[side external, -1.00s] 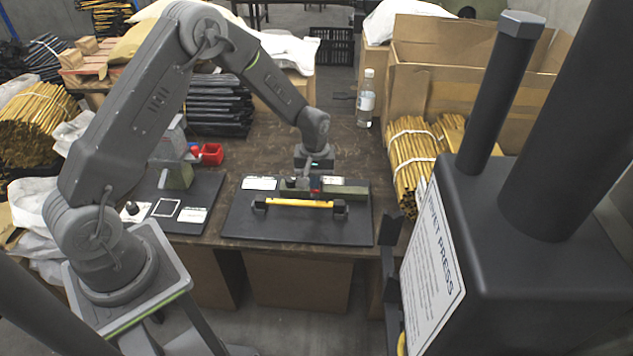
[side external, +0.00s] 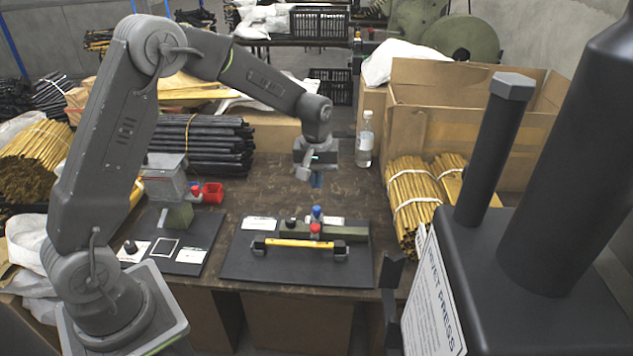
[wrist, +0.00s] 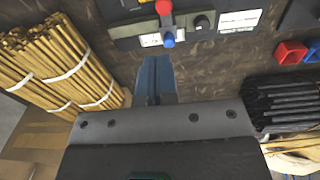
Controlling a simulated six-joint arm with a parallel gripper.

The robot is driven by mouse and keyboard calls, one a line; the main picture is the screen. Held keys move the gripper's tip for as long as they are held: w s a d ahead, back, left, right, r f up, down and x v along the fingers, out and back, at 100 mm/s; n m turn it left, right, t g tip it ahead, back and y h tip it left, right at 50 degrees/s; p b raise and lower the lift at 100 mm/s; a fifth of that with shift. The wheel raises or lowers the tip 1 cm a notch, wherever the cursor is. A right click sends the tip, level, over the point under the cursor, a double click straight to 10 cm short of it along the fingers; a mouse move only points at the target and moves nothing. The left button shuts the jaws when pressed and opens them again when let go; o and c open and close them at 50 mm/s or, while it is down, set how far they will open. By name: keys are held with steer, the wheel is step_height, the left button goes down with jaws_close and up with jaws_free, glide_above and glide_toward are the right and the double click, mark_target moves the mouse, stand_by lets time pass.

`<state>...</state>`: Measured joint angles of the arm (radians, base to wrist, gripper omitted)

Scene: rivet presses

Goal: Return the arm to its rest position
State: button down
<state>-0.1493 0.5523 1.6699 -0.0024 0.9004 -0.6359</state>
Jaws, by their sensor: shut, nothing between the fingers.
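My gripper (side external: 316,180) hangs above the far part of the table, behind the black fixture board, with its fingers pointing down. It is shut and empty. In the wrist view the blue fingers (wrist: 154,75) lie together over bare table. The arm is bent, with its elbow high at the left and its forearm reaching right. On the black board (side external: 235,265), a yellow bar with black ends (side external: 300,243) lies across the front. Red and blue knobs (side external: 316,220) stand behind it, clear of the gripper.
A rivet press (side external: 540,270) fills the right foreground. A bottle (side external: 365,140), yellow rod bundles (side external: 414,200) and cardboard boxes (side external: 450,110) stand right of the gripper. Black rods (side external: 200,145) lie left. A second board (side external: 190,235) carries a grey-green device (side external: 170,185) beside a red bin (side external: 212,193).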

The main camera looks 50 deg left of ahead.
steer(key=shift+r, duration=0.1)
stand_by(0.3)
steer(key=s+d+r+m+t, duration=0.3)
steer(key=s+d+r+m, duration=0.1)
steer(key=s+r, duration=0.8)
steer(key=s+d+r+m+t, duration=0.1)
steer(key=s+m, duration=0.1)
steer(key=s, duration=0.5)
steer(key=s+d+r+m+t, duration=0.1)
steer(key=s+d+r+m, duration=0.1)
steer(key=s, duration=0.5)
steer(key=shift+s+r+m, duration=0.3)
steer(key=shift+m, duration=0.2)
steer(key=c, duration=1.8)
jaws_free()
